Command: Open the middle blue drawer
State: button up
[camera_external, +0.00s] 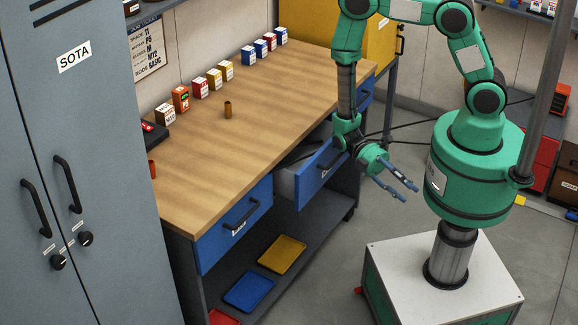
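The middle blue drawer (311,182) of the wooden-topped workbench stands pulled partly out, with its grey side and part of its inside showing. Its dark handle (332,166) is on the front face, partly behind my wrist in this view. My gripper (411,194) is just right of the drawer front. Its two blue-grey fingers are spread and point down and right, away from the drawer. Nothing shows between them. The fingers look clear of the handle; I cannot tell whether my wrist touches the drawer.
The left blue drawer (236,226) and right blue drawer (365,92) look shut. Yellow (282,254) and blue (249,288) trays lie on the lower shelf. A grey locker (75,150) stands left.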

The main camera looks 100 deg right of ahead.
jog(key=s+d+f+n+g+h, duration=0.1)
jog(key=s+d+n+g+h, duration=0.25)
jog(key=d+n+h, duration=0.6)
jog(key=s+d+f+n+g+h, duration=0.1)
jog(key=s+d+n+g+h, duration=0.25)
jog(key=n+h, duration=1.15)
jog(key=w+f+n+t+h, duration=0.3)
jog(key=w+n+t, duration=0.4)
jog(key=t, duration=0.3)
jog(key=w+f+n+t+h, duration=0.3)
jog(key=w+n+t+h, duration=0.3)
jog(key=t, duration=0.5)
jog(key=shift+w+a+n+b, duration=0.3)
jog(key=shift+w+a+n, duration=0.1)
jog(key=shift+w, duration=0.75)
jog(key=shift+d, duration=0.2)
jog(key=b+x, duration=0.1)
jog(key=x, duration=1.2)
jog(key=shift+r, duration=0.15)
jog(key=shift+w+d, duration=0.1)
jog(key=shift+w, duration=0.05)
